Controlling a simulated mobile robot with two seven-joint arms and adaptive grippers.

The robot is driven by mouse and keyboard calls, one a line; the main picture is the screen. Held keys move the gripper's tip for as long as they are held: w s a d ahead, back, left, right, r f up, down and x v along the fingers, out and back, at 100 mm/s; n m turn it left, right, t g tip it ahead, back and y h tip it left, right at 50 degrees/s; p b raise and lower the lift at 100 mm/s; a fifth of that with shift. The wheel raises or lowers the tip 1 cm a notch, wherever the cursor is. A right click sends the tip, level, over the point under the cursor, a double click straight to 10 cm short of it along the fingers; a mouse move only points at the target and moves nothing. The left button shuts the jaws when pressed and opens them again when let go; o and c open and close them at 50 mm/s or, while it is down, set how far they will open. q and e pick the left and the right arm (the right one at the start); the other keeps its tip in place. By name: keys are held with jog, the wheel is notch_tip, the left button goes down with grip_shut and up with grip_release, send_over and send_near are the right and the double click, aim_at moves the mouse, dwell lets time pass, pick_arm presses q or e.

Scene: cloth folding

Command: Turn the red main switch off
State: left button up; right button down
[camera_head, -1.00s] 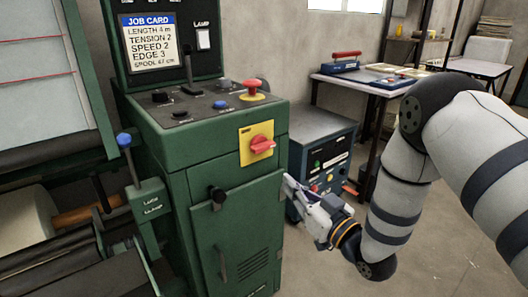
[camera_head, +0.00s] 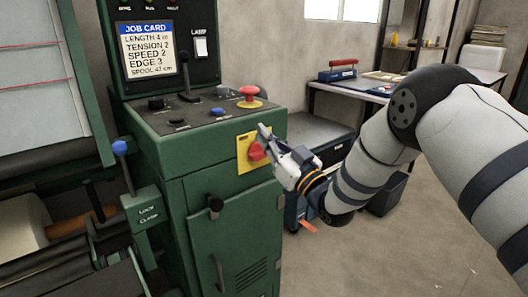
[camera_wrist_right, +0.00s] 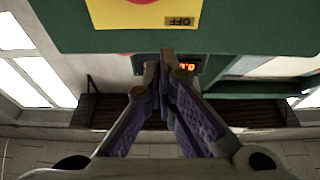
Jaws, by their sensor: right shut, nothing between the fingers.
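The red main switch (camera_head: 256,151) is a rotary knob on a yellow plate (camera_head: 242,165) on the front of the green machine cabinet. My right gripper (camera_head: 264,131) is shut and empty. In the head view its fingertips overlap the plate's right side and hide part of the knob. I cannot tell whether they touch it. In the right wrist view the closed fingertips (camera_wrist_right: 165,65) are below the yellow plate (camera_wrist_right: 120,14), which carries an upside-down OFF label (camera_wrist_right: 180,21). Only a sliver of red shows at that view's top edge. My left gripper is not in view.
A red mushroom button (camera_head: 249,91) on a yellow base stands on the console above the switch. A blue button (camera_head: 217,112) and black knobs are beside it. A black handle (camera_head: 215,205) sticks out below. A grey-topped cabinet (camera_head: 312,132) stands behind my right gripper.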

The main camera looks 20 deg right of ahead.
aim_at(261, 155)
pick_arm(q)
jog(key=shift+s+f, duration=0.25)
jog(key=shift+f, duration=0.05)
pick_arm(e)
jog(key=f, duration=0.3)
jog(key=shift+w+a+f, duration=0.15)
jog(key=shift+w+f, duration=0.25)
